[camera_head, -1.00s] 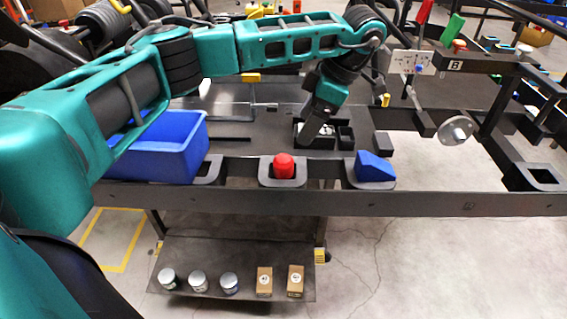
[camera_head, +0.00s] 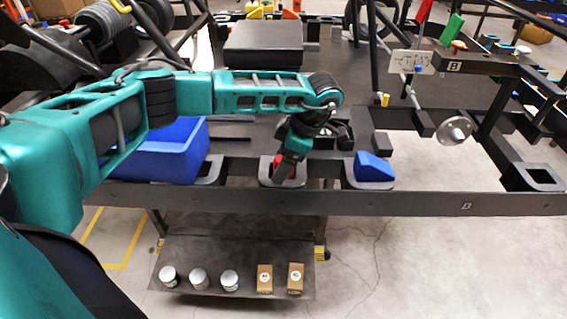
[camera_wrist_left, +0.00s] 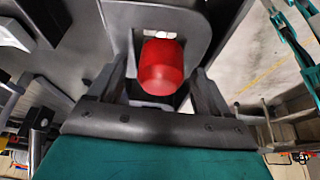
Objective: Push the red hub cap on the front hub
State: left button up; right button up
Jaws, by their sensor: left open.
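The red hub cap (camera_head: 284,168) sits in the middle holder (camera_head: 265,180) on the stand's front rail. In the head view my left gripper mostly covers it. In the left wrist view the red cap (camera_wrist_left: 161,66) shows between the two fingers of my left gripper (camera_wrist_left: 160,90), with a gap on each side. The gripper is open and points down at the cap. A round silver hub (camera_head: 455,131) sticks out at the right of the stand; I cannot tell if it is the front hub. My right gripper is not in view.
A blue bin (camera_head: 165,152) stands left of the cap, and a blue wedge (camera_head: 374,166) sits in a holder to its right. Several cans and boxes stand on a lower shelf (camera_head: 245,245). A white sign plate (camera_head: 411,62) stands near the hub.

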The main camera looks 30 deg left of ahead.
pick_arm(q)
jog(key=shift+c, duration=0.2)
jog(key=c, duration=1)
jog(key=shift+r, duration=0.15)
